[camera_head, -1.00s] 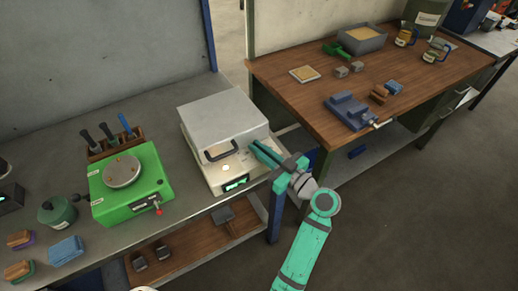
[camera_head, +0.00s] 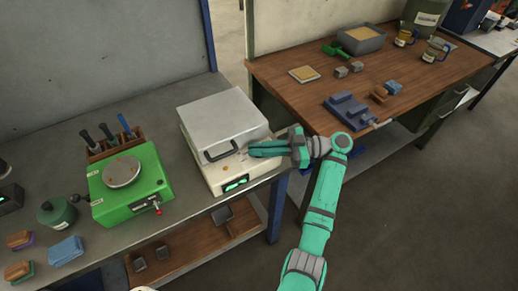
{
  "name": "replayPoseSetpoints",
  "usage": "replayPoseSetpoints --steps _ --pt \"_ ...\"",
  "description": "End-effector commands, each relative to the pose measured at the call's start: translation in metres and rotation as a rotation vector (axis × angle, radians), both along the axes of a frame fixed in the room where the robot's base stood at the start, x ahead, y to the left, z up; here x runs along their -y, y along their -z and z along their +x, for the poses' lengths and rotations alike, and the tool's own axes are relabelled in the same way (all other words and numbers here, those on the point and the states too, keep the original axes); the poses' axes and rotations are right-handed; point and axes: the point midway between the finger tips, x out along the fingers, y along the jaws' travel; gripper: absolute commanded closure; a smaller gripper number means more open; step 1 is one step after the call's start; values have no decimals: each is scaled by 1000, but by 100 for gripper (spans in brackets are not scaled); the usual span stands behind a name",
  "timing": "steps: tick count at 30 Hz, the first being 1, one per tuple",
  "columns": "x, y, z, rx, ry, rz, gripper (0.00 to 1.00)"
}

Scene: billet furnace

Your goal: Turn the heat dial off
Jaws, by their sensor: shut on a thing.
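The furnace (camera_head: 216,115) is a pale box with a dark handle (camera_head: 219,152) and a lit green display (camera_head: 236,184) on its front. It stands on the grey bench, left of my arm. My gripper (camera_head: 252,149) reaches in from the right, its teal fingers pointing left at the front right of the furnace. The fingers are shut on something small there. The heat dial itself cannot be made out; the fingers seem to cover it.
On the grey bench (camera_head: 62,150), a green machine (camera_head: 130,185) and a tool rack (camera_head: 115,145) stand left of the furnace. A wooden bench (camera_head: 300,98) with a blue vise (camera_head: 350,110) stands to the right, close to my wrist. Open floor lies at the lower right.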

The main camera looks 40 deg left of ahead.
Motion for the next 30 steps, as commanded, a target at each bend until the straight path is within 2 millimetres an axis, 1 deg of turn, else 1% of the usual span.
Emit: replayPoseSetpoints --steps 6,15,21,30 --pt "0 3 0 -2 -113 -8 100" --pt "0 3 -1 -1 -229 -9 100" --pt "0 4 -2 -2 -278 -8 100" --pt "-1 4 -3 -3 -307 -6 100"
